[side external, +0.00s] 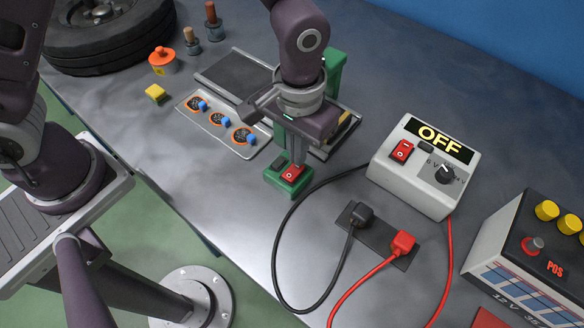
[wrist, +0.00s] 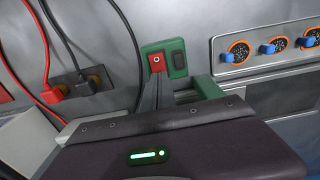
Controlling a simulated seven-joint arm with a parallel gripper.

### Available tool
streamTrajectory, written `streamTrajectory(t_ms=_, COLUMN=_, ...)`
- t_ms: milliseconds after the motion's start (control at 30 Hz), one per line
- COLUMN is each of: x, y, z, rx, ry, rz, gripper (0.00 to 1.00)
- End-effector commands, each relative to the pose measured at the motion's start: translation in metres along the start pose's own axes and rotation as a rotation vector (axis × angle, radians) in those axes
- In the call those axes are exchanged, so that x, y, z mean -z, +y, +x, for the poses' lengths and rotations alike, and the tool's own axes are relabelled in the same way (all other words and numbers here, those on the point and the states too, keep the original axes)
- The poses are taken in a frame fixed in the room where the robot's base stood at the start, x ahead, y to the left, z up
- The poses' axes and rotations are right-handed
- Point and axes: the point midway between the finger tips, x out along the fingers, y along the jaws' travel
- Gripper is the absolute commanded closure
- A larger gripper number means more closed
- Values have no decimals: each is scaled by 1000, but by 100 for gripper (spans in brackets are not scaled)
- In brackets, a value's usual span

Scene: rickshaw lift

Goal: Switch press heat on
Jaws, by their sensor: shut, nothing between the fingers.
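A small green switch box (side external: 288,183) with a red rocker (side external: 292,173) sits on the bench in front of the green press (side external: 335,70). In the wrist view the box (wrist: 178,43) shows the red rocker (wrist: 156,64) beside a black one (wrist: 178,60). My gripper (side external: 298,158) points down, shut and empty, with its fingertips right over the red rocker. They also show at the rocker's lower edge in the wrist view (wrist: 157,75). I cannot tell whether they touch it. The fingers partly hide the box.
A white box (side external: 425,165) with an OFF display, red switch and knob stands to the right. Black (side external: 360,213) and red (side external: 403,242) plugs and loose cables lie in front of it. A plate of blue-tabbed dials (side external: 218,122) lies left. Bare bench lies nearer the front.

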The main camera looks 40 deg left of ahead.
Motion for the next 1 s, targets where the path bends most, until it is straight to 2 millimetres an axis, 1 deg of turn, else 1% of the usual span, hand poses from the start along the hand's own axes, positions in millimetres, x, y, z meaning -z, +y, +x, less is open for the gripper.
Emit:
streamTrajectory(t_ms=533, x=0, y=0, z=0, rx=0, ry=0, rz=0, gripper=100)
streamTrajectory(t_ms=1000, x=0, y=0, z=7, rx=0, ry=-1, rz=0, gripper=100)
